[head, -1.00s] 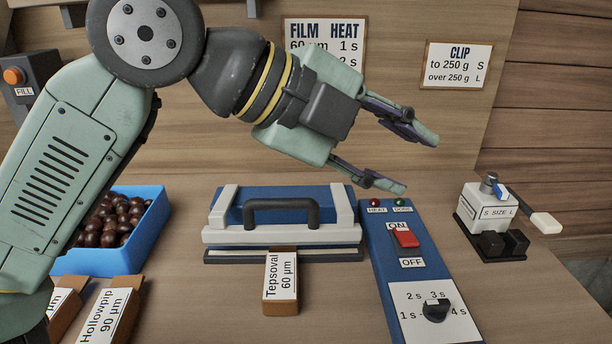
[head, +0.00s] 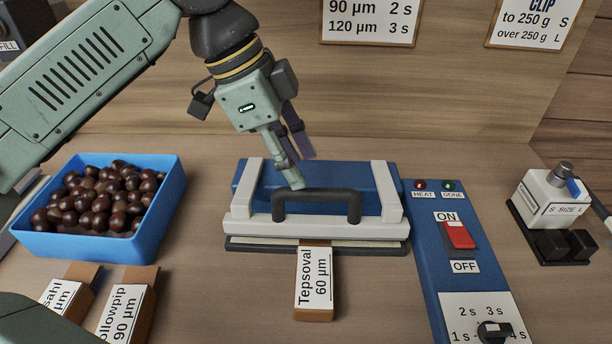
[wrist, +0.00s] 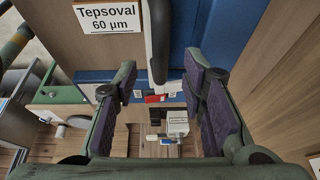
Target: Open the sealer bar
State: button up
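The sealer (head: 270,185) is blue with a white bar (head: 300,230) across its front, lying down. A dark handle (head: 318,195) stands on the bar. A pouch labelled Tepsoval 60 µm (head: 314,285) lies at its front, its top end at the bar. My gripper (head: 295,172) is above the left part of the handle, pointing down, fingers apart. In the wrist view, my gripper (wrist: 160,85) is open with nothing held. The handle (wrist: 159,40) shows ahead, between the finger lines. I cannot tell if a finger touches it.
A blue crate (head: 165,205) of chestnuts stands left, with more labelled pouches (head: 128,308) before it. The control panel (head: 430,235) with red switch (head: 459,235) and dial (head: 490,330) is right of the sealer. A clip machine (head: 550,205) stands far right.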

aim_at(312, 189)
jog(key=shift+p+x, duration=0.4)
jog(key=shift+x, duration=2.3)
jog(key=shift+c, duration=0.5)
grip_shut()
jog(key=shift+w+r, duration=0.1)
